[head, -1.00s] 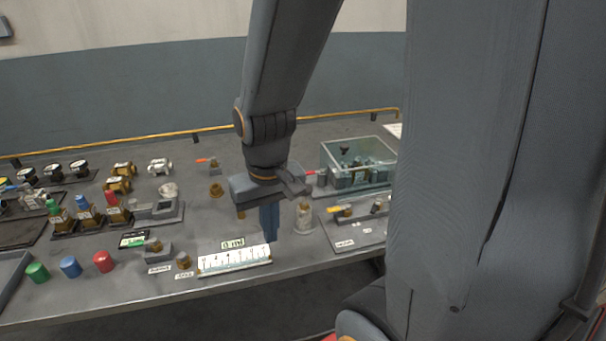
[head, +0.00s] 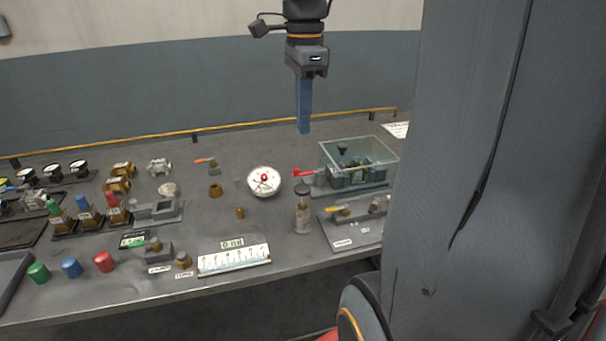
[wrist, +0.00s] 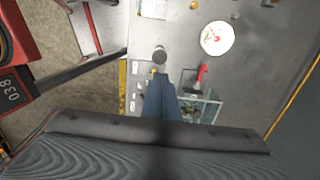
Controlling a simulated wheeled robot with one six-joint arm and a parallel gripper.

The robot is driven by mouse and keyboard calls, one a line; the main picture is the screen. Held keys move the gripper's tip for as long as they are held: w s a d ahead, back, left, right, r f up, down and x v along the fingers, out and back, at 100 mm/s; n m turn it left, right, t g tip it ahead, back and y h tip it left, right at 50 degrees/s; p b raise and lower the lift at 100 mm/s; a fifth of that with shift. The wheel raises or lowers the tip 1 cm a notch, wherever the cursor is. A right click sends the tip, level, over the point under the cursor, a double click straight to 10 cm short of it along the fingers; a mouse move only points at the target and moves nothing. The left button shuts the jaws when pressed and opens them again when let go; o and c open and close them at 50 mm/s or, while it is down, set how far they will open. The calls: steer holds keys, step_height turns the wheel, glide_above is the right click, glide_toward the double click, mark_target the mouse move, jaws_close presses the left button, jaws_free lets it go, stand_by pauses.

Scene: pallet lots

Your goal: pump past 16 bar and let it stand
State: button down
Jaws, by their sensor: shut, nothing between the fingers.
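The pump is a clear-walled box (head: 345,180) with teal parts inside, at the right of the bench; it also shows in the wrist view (wrist: 208,112). A red lever (head: 303,173) sticks out from its left side, and shows in the wrist view (wrist: 201,76). A round white gauge (head: 262,188) with red on its dial stands left of the lever; its reading is too small to tell. It also shows in the wrist view (wrist: 212,45). My gripper (head: 303,131), with blue fingers, is shut and empty, raised above the bench and apart from the lever and gauge.
A clear bottle with a dark cap (head: 302,215) stands in front of the lever. A plate with a yellow-handled valve (head: 345,241) lies at the front right. A white scale strip (head: 222,262) is at the front edge. Fittings and colored caps fill the left.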

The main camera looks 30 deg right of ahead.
mark_target(303, 187)
step_height(303, 187, down, 14)
steer(key=p, duration=0.3)
steer(key=shift+a, duration=0.1)
stand_by(0.3)
steer(key=shift+f, duration=0.1)
step_height(303, 187, down, 3)
steer(key=shift+f+b, duration=0.2)
steer(key=shift+b, duration=0.45)
steer(key=shift+s+f, duration=0.1)
steer(key=shift+s, duration=0.1)
steer(key=shift+r+p, duration=0.55)
steer(key=shift+p, duration=0.05)
step_height(303, 187, up, 13)
steer(key=shift+w+r, duration=0.2)
